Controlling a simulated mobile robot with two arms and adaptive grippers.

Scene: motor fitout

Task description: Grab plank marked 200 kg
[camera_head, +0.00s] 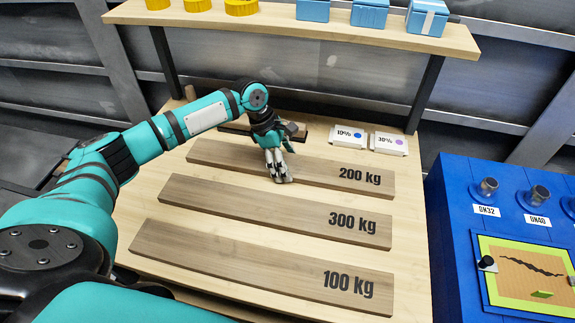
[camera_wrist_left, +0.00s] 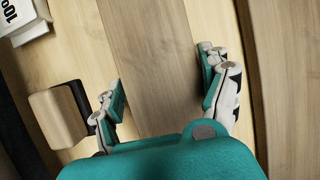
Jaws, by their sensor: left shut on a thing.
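The plank marked 200 kg (camera_head: 335,179) lies flat on the wooden table, the farthest of three brown planks. My left gripper (camera_head: 279,179) reaches down over its middle, left of the printed label. The plank appears to rest on the table. The plank marked 300 kg (camera_head: 270,212) and the plank marked 100 kg (camera_head: 260,268) lie nearer, roughly parallel. My right gripper is not in view.
Small white boxes marked 10% (camera_head: 347,137) and 30% (camera_head: 388,144) stand behind the plank. A dark brown block lies partly hidden behind my gripper. A shelf (camera_head: 290,22) with yellow and blue items spans above. A blue cabinet (camera_head: 458,240) stands to the right.

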